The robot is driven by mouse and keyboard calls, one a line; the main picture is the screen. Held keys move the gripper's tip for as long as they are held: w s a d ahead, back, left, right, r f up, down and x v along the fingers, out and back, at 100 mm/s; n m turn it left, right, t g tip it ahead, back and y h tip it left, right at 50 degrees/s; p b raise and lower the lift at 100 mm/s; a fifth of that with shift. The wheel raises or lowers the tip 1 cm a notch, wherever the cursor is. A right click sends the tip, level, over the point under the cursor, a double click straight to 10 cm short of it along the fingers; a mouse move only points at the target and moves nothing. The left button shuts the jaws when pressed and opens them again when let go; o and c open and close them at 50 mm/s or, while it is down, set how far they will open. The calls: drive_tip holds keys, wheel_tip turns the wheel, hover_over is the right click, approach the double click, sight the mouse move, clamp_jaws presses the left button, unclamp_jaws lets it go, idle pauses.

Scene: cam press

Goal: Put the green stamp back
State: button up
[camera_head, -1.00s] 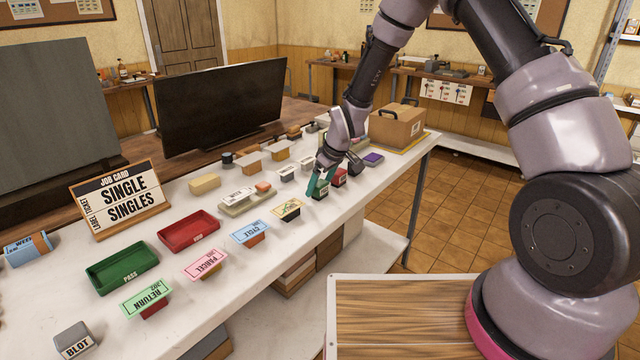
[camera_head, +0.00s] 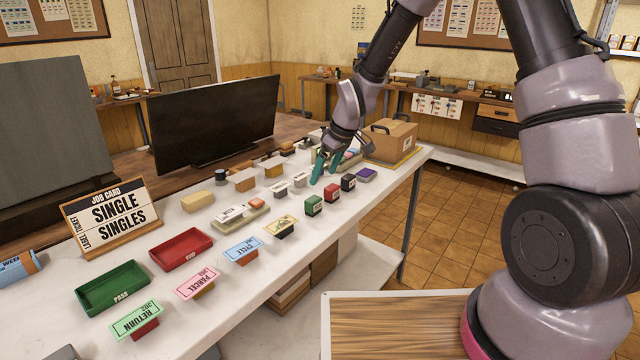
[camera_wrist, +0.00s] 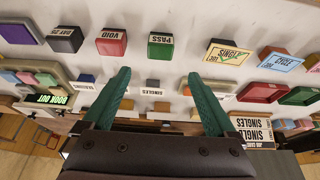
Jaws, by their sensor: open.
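The green stamp (camera_head: 313,205), labelled PASS, stands upright on the white table near its front edge, in a row beside the red stamp. It also shows in the wrist view (camera_wrist: 160,45), apart from the fingers and beyond their tips. My gripper (camera_head: 324,176) is open and empty above the table, behind the stamp row. In the wrist view its two teal fingers (camera_wrist: 158,76) are spread wide with nothing between them. A small block marked SINGLES lies below the gap.
The red VOID stamp (camera_head: 331,192), black stamp (camera_head: 348,182) and purple stamp (camera_head: 367,174) continue the row. A yellow SINGLE stamp (camera_head: 281,226) stands on the other side. Green PASS tray (camera_head: 112,288) and red VOID tray (camera_head: 181,249) lie nearer left. A cardboard box (camera_head: 389,139) stands at the far end.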

drive_tip(key=s+d+r+m+t+h, duration=0.1)
drive_tip(key=s+d+r+m, duration=0.2)
drive_tip(key=d+r, duration=0.55)
drive_tip(key=s+d+r+m+t, duration=0.1)
drive_tip(key=s+d+r+m, duration=0.3)
drive_tip(key=r, duration=0.7)
drive_tip(key=s+d+r+m+t, duration=0.1)
drive_tip(key=s+d+r+m, duration=0.2)
drive_tip(key=s+d+r, duration=0.2)
drive_tip(key=s+d+r+m+t, duration=0.1)
drive_tip(key=s+d+r+m, duration=0.3)
drive_tip(key=s, duration=0.8)
drive_tip(key=shift+s+d+r+m+h, duration=0.25)
drive_tip(key=shift+d+r+m+h, duration=0.1)
drive_tip(key=shift+d, duration=0.7)
